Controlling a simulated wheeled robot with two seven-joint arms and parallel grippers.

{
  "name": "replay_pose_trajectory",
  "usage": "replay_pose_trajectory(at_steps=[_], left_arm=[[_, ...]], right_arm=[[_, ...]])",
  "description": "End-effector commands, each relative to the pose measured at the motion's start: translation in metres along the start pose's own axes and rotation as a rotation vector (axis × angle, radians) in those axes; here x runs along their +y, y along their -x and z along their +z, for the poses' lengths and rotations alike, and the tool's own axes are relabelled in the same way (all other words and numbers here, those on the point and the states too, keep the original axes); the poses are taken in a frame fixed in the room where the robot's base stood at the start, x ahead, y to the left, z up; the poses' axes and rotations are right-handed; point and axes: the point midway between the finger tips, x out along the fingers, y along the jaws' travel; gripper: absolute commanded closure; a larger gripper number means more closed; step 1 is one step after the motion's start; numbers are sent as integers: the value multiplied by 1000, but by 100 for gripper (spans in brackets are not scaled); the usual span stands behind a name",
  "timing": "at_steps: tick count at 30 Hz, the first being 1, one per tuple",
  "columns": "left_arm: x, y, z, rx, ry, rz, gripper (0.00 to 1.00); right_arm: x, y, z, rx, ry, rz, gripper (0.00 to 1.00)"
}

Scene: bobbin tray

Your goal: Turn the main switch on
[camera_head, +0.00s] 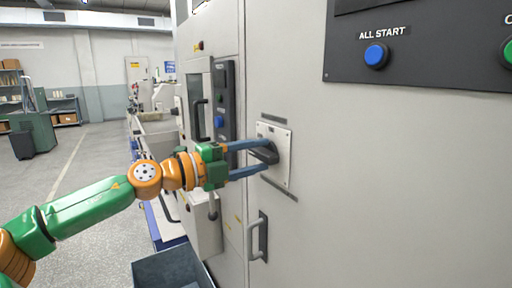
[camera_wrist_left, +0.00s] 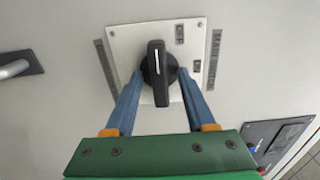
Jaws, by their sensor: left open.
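The main switch is a black rotary knob (camera_head: 264,152) on a pale square plate (camera_head: 283,140) on the grey cabinet front. In the left wrist view the knob (camera_wrist_left: 157,72) has a white line pointing to the picture's top. Small dark labels on the plate (camera_wrist_left: 128,42) include one that looks like OFF; a MAIN SWITCH strip lies beside it. My left gripper (camera_head: 268,156) is open, its blue fingers on either side of the knob. In the left wrist view the gripper (camera_wrist_left: 160,76) straddles the knob; contact cannot be told. My right gripper is not in view.
A cabinet handle (camera_head: 258,238) sticks out below the switch. A dark button panel (camera_head: 425,50) with a blue ALL START button (camera_head: 376,55) is at upper right. A narrow black panel (camera_head: 224,110) and another handle (camera_head: 198,120) are to the left. A dark bin (camera_head: 170,265) stands below.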

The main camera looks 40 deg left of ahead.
Motion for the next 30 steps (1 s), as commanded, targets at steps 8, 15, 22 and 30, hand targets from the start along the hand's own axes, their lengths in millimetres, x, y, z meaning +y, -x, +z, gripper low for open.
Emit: replay_pose_trajectory(at_steps=[8,15,22,30], left_arm=[[1,-1,0,-1,0,-1,50],[1,-1,0,-1,1,-1,100],[1,0,0,0,-9,0,100],[0,0,0,0,-123,0,100]], right_arm=[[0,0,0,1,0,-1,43],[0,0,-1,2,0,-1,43],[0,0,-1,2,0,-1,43],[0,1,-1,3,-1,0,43]])
